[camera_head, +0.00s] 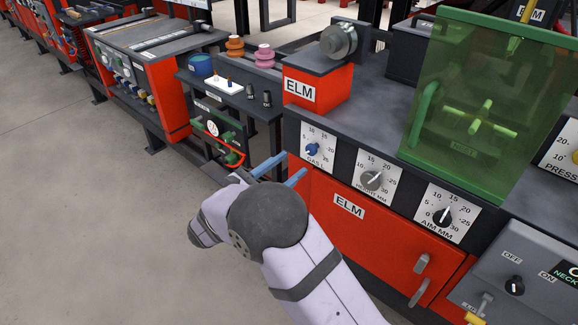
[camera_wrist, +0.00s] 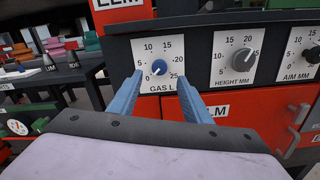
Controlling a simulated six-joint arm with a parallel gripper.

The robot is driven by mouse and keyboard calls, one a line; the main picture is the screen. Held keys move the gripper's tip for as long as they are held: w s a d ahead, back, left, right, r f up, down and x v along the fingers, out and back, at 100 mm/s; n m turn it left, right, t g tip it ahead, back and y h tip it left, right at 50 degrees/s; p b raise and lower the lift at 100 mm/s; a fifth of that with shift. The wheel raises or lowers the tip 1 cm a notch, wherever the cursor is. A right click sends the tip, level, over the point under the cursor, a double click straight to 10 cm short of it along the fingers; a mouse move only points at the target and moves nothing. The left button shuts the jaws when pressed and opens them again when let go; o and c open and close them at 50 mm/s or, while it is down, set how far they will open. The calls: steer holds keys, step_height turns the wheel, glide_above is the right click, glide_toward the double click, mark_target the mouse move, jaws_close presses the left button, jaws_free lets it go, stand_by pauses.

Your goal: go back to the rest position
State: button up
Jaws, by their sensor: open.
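My gripper (camera_head: 281,172) is in front of the red and dark machine, near its left corner, just below and left of the GAS L dial. Its two blue fingers are spread apart and nothing is between them. In the wrist view my gripper (camera_wrist: 158,97) is open, with the fingers pointing toward the GAS L dial plate. The blue GAS L knob (camera_wrist: 159,67) shows between and beyond the fingertips, apart from them. The GAS L knob is also visible in the head view (camera_head: 312,149).
The HEIGHT MM knob (camera_head: 372,180) and AIM MM knob (camera_head: 442,216) sit to the right. A red door (camera_head: 372,236) with handles is below. A green transparent guard (camera_head: 490,100) stands on the right. The floor (camera_head: 90,190) at left is clear.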

steer(key=s+d+f+m+g+y, duration=0.1)
steer(key=s+f+m+g+y, duration=0.1)
steer(key=s+f+g, duration=0.45)
steer(key=s+d+f+m+g+y, duration=0.1)
steer(key=s+f+m, duration=0.2)
steer(key=f, duration=0.7)
steer(key=s+f+m+g+y, duration=0.25)
steer(key=s+m+g, duration=0.2)
steer(key=s, duration=0.55)
steer(key=s+f+m+g+y, duration=0.25)
steer(key=s+m, duration=0.25)
steer(key=s, duration=0.5)
steer(key=w+d+r+m+t+y, duration=0.1)
steer(key=d+r+m+t+y, duration=0.1)
steer(key=d+r+m+y, duration=0.55)
step_height(320, 180, up, 27)
steer(key=d+m+h+p, duration=0.1)
steer(key=m+h+p, duration=0.1)
steer(key=p, duration=2.3)
steer(key=shift+d+h, duration=0.35)
